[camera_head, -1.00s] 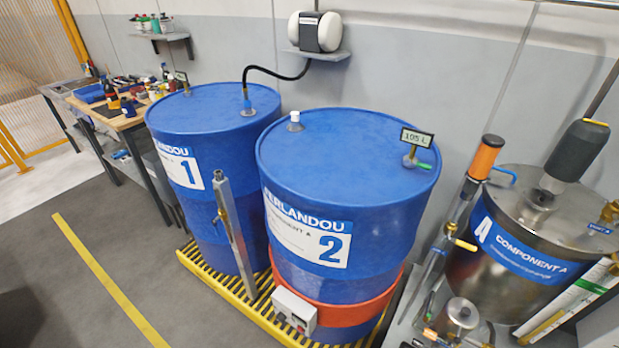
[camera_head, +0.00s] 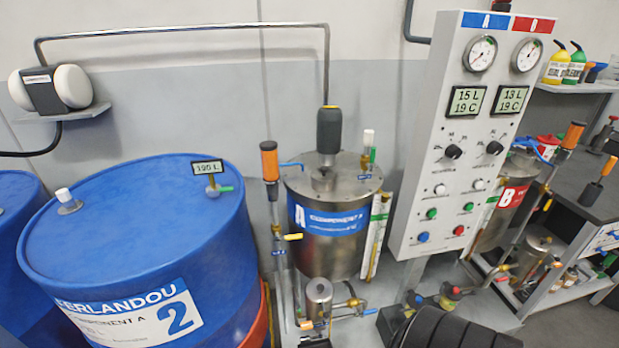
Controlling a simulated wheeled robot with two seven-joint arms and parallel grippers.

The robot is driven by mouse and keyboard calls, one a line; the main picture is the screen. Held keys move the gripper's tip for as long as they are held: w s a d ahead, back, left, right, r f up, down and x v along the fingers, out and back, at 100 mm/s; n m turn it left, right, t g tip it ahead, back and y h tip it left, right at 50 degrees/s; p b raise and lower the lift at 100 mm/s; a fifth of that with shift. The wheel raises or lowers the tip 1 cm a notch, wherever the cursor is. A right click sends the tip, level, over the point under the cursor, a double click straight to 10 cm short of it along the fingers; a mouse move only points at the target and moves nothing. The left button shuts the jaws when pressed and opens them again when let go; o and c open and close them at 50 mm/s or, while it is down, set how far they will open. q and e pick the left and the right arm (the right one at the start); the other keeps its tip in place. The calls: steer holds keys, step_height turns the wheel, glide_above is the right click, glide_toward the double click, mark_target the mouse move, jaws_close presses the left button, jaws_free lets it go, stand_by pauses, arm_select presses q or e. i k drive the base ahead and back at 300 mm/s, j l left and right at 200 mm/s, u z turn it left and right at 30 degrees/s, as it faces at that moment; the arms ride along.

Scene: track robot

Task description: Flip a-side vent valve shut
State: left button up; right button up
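The steel tank A (camera_head: 333,258) stands against the wall in the middle of the head view, with a blue "COMPONENT A" label band. On the right of its lid is a small vent fitting (camera_head: 366,160) with a white top and a green part, which looks like the a-side vent valve. A small blue tag (camera_head: 364,177), too small to read, sits in front of it. The green part appears roughly upright, but its exact handle position is too small to tell.
Blue drum 2 (camera_head: 140,230) stands to the left of tank A. A control panel (camera_head: 465,140) with two gauges stands close on the right. Tank B (camera_head: 495,215) is partly hidden behind it. An orange-topped column (camera_head: 269,165) rises at tank A's left.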

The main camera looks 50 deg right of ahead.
mark_target(373, 152)
steer(key=z, duration=1.95)
